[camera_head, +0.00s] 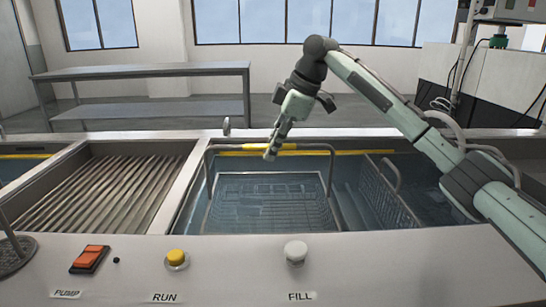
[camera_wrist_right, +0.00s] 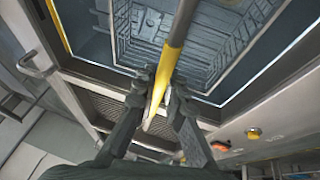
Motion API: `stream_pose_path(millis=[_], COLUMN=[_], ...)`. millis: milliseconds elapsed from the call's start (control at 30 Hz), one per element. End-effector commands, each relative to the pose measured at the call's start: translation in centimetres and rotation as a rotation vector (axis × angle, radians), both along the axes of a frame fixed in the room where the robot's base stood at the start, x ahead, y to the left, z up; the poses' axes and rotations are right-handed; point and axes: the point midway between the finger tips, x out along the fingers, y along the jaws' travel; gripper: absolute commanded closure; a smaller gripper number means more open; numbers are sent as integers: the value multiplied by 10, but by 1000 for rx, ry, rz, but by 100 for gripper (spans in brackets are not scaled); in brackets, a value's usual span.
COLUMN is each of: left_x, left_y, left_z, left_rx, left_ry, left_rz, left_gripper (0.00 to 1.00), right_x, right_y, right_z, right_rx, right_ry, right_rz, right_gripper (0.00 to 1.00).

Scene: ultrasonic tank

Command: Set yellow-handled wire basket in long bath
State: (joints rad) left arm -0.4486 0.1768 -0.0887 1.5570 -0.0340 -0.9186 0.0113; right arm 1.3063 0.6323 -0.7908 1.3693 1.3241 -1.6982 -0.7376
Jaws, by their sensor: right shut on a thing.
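The wire basket (camera_head: 265,205) is inside the long bath (camera_head: 181,205), under its upright handle frame. Its mesh also shows in the right wrist view (camera_wrist_right: 143,35). The yellow handle grip (camera_head: 289,146) is at the top of the frame, near the bath's far rim. My right gripper (camera_head: 271,152) is shut on this yellow grip, which runs between its fingers in the right wrist view (camera_wrist_right: 160,85). I cannot tell whether the basket touches the bath floor. My left gripper is not in view.
A second wire rack or basket (camera_head: 388,190) with a grey handle stands to the right in the bath. A slatted bay (camera_head: 120,190) is on the left. The front panel has an orange switch (camera_head: 90,258), a yellow knob (camera_head: 177,258) and a white knob (camera_head: 295,251).

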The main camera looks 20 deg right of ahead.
Motion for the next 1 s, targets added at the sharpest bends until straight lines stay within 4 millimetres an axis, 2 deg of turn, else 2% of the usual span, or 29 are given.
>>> stream_pose_path(millis=[167,467,500,633,1000], left_x=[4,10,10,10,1], left_y=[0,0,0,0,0], left_z=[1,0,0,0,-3], left_rx=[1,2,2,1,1], left_ry=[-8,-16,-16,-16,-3], left_rz=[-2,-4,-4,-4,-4], left_gripper=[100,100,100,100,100], right_x=[0,1,0,0,-1], right_y=[0,1,0,0,-1], right_z=[-19,-21,-24,-24,-19], right_rx=[1,2,-1,-1,0], right_ry=[-3,-4,1,1,0], right_rz=[-1,0,0,0,0], right_gripper=[100,100,86,70,69])
